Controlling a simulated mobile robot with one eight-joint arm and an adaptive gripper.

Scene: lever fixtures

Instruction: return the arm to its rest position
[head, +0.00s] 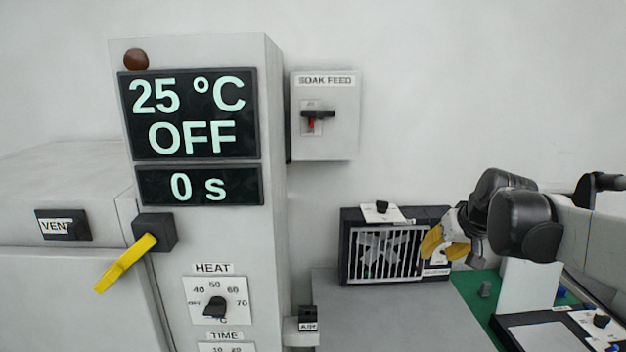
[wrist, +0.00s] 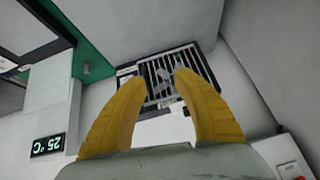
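My gripper (head: 440,242) is at the right of the head view, in front of the right end of a black grilled fan box (head: 385,254). In the wrist view, the two yellow fingers of my gripper (wrist: 160,80) stand apart with nothing between them, pointing toward the fan box (wrist: 172,72). My dark wrist and grey arm reach in from the right edge of the head view. Whether the fingers touch the box cannot be told from the head view, but the wrist view shows it some way beyond them.
A tall oven panel (head: 270,180) reads 25 °C, OFF and 0 s, with a yellow lever (head: 126,263) and a HEAT knob (head: 215,307). A SOAK FEED switch box (head: 325,135) hangs on the wall. A green mat (head: 470,290) with a white-topped device lies at lower right.

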